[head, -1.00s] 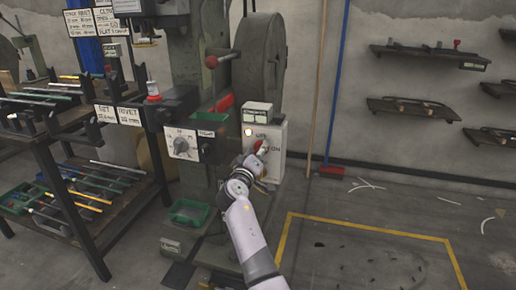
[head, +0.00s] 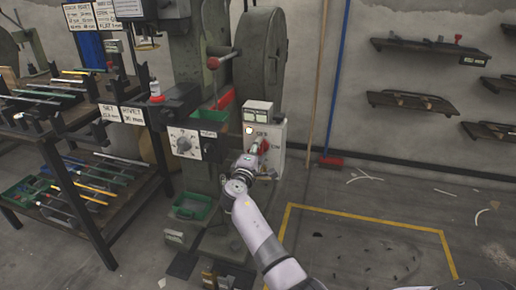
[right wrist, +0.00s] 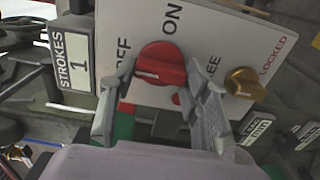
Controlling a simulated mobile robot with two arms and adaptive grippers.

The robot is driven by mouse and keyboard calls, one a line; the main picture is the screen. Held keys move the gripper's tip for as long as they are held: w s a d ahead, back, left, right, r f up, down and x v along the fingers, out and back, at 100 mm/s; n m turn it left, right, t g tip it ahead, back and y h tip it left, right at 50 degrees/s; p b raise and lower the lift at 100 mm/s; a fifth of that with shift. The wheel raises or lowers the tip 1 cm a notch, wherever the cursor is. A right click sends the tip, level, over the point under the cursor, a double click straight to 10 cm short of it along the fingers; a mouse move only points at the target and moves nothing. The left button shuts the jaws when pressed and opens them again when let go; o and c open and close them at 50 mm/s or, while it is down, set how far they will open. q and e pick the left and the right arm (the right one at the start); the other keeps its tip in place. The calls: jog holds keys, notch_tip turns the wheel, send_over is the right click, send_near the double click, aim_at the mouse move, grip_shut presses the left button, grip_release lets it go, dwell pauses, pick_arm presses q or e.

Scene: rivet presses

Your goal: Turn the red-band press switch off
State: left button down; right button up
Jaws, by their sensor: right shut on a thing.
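The red rotary switch (right wrist: 160,66) sits on a white plate (right wrist: 210,50) marked OFF at left and ON at top in the right wrist view. Its raised grip lies nearly level there, with one end towards the OFF side. My right gripper (right wrist: 160,100) has one finger on each side of the red knob and is shut on it. In the head view the red switch (head: 263,146) shows on the front of the press's white control box (head: 278,138), with my right gripper (head: 255,162) just below it. A red band (head: 223,101) shows on the press. My left gripper is out of view.
A brass knob (right wrist: 245,83) marked FREE and LOCKED sits right of the red switch. A STROKES counter (right wrist: 75,60) is at its left. The yellow-marked floor is mostly clear.

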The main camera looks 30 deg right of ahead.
dwell(0.3)
jog(key=o, duration=1.2)
jog(key=shift+c, duration=0.2)
jog(key=v, duration=1.2)
